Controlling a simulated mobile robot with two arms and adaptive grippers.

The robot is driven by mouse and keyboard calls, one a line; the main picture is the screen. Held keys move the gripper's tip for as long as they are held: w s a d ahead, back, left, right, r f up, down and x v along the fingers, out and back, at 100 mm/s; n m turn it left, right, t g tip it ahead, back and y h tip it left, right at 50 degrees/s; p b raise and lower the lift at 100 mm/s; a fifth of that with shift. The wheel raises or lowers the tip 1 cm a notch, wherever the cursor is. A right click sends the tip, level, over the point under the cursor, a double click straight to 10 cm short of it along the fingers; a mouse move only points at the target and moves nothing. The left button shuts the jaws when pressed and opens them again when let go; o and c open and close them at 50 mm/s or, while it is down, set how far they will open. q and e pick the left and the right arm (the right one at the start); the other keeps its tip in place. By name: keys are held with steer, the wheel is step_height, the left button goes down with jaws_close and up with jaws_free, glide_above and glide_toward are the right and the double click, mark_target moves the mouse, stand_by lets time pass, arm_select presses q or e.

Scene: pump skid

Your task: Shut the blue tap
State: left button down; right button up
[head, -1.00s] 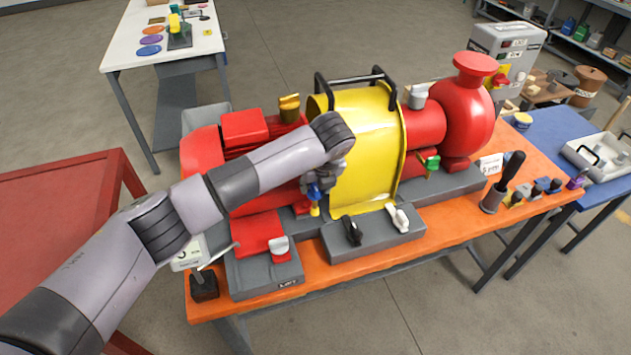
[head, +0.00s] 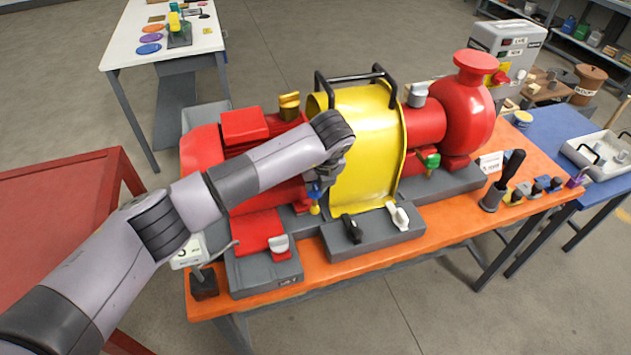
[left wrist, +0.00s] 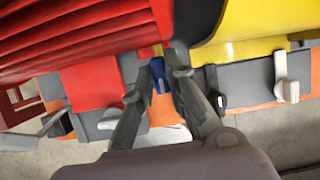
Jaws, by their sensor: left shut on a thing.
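The blue tap (left wrist: 159,84) shows in the left wrist view between the two fingertips of my left gripper (left wrist: 162,76). The gripper is shut on its blue handle. In the head view my left gripper (head: 316,188) reaches down in front of the yellow guard, and a bit of blue (head: 314,190) shows at its tips with a yellow end below. Most of the tap is hidden by the gripper and arm. A green tap (head: 431,163) sits on the pump's right side. My right gripper is not in view.
The red pump (head: 463,110) and yellow guard (head: 362,150) stand on an orange bench (head: 450,228). A grey box with a black lever (head: 352,229) and a white lever (head: 399,217) lies just in front. A black-handled lever (head: 507,175) stands at the right.

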arm_select(q)
steer(key=shift+f+b, duration=0.1)
steer(key=shift+b, duration=0.35)
steer(key=m+h+b, duration=0.1)
steer(key=m+b, duration=0.2)
steer(key=b, duration=0.1)
steer(key=m+h+b, duration=0.1)
steer(key=m+b, duration=0.2)
steer(key=b, duration=0.1)
steer(key=m+h+b, duration=0.1)
steer(key=m+b, duration=0.2)
steer(key=b, duration=0.2)
steer(key=shift+w+a+f+h, duration=0.1)
steer(key=shift+a+h, duration=0.15)
steer(key=shift+h, duration=0.05)
steer(key=m+g+h+b, duration=0.1)
steer(key=m+b, duration=0.1)
steer(key=m, duration=0.2)
steer(key=shift+r+m+g+h+b, duration=0.25)
steer(key=shift+m+g+h+b, duration=0.2)
steer(key=shift+m, duration=0.75)
steer(key=shift+w+a+m+g, duration=0.1)
steer(key=shift+m+g, duration=0.35)
steer(key=shift+m, duration=0.85)
steer(key=c, duration=1.6)
jaws_free()
